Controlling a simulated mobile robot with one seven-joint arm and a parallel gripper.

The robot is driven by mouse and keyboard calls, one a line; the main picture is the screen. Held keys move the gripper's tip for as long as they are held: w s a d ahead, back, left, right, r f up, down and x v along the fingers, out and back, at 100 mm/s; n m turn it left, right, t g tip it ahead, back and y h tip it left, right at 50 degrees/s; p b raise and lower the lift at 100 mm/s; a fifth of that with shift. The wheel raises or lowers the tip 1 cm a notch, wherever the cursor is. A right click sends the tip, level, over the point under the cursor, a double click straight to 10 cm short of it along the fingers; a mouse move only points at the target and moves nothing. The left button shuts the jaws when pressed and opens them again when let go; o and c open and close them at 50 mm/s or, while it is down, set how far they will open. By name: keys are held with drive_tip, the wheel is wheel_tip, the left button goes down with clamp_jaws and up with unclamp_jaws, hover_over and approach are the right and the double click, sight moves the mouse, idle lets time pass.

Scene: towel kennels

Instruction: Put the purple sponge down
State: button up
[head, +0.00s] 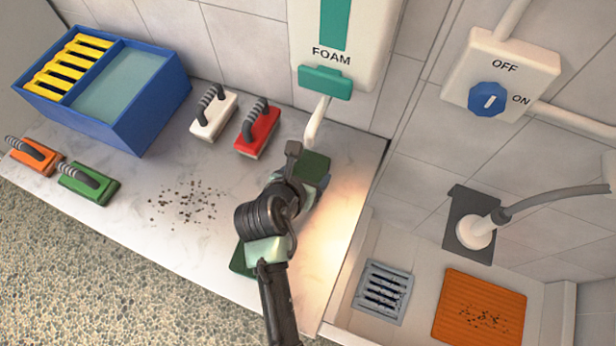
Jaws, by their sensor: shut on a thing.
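My gripper (293,168) is over the right part of the counter, below the foam dispenser's spout. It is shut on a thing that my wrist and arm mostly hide. No clear purple shows; only a small grey-blue patch (309,203) is seen beside the wrist, and I cannot tell whether it is the purple sponge. Dark green surface (314,164) shows just past the gripper, and more dark green (241,262) shows left of my arm. I cannot tell whether the held thing touches the counter.
On the counter (150,235) are white (210,122), red (262,138), orange (30,160) and green (80,188) handled blocks, dark crumbs (187,203) and a blue two-part bin (150,115). The foam dispenser (335,30) hangs above. At right, a basin holds a grate (382,292) and an orange mat (480,295).

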drive_tip(key=shift+f, duration=1.3)
drive_tip(key=shift+f, duration=0.1)
drive_tip(key=o, duration=1.3)
drive_tip(key=shift+s+r, duration=0.1)
drive_tip(key=shift+r, duration=0.15)
drive_tip(key=v, duration=1.1)
drive_tip(key=shift+s+a+r+p, duration=0.15)
drive_tip(key=shift+s+r+p, duration=0.1)
drive_tip(key=shift+p, duration=0.05)
